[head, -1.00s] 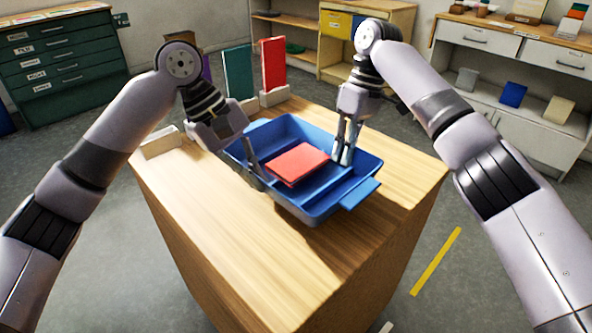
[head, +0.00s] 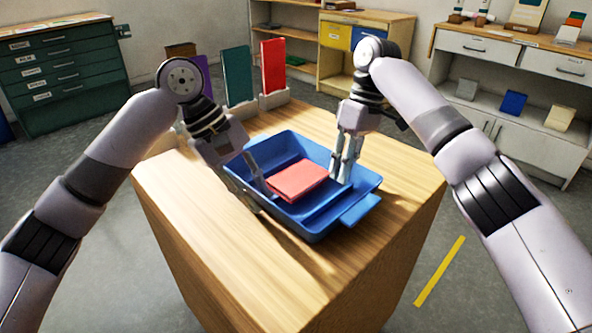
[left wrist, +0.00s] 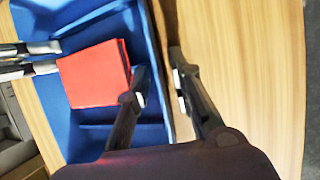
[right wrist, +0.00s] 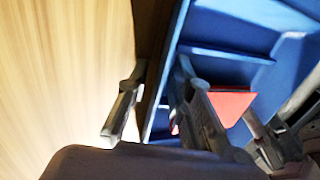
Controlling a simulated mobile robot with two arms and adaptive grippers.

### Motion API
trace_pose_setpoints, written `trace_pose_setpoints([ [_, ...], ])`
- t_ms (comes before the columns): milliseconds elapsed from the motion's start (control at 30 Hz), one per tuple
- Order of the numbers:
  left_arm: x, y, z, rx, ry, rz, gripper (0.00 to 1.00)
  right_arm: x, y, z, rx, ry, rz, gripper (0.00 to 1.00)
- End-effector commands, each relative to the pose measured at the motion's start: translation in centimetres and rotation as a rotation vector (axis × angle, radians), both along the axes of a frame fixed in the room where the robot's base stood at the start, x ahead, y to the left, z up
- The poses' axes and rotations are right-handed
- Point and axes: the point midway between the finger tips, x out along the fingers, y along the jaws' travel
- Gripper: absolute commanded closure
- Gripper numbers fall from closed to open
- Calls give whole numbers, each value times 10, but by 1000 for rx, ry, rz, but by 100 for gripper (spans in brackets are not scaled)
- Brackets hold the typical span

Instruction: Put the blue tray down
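The blue tray (head: 357,211) stands on the wooden table and looks level. A red block or book (head: 298,181) lies inside it. My left gripper (head: 255,183) is at the tray's left side. Its fingers straddle the wall with gaps, open, in the left wrist view (left wrist: 158,85). My right gripper (head: 345,165) is at the tray's far right side. In the right wrist view (right wrist: 155,85), one finger is outside the wall and one inside, apart from each other. The tray's underside is hidden.
The wooden table top (head: 200,195) is bare in front of and left of the tray. Upright green (head: 237,75) and red (head: 273,66) panels stand at its back edge. A green drawer cabinet (head: 65,75) and shelves (head: 515,95) stand beyond. Grey floor surrounds the table.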

Motion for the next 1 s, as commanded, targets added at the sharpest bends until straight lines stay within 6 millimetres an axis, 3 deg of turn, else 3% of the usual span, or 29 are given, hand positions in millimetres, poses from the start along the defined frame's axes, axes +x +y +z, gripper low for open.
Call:
trace_pose_setpoints([
  [433,2,3,9,-2,-3,1,75,0,1,0,1,0,2,75],
  [800,8,37,75,-2,-3,1,75,0,1,0,1,0,2,75],
  [1000,11,50,99,0,-1,1,75,0,1,0,1,0,2,75],
])
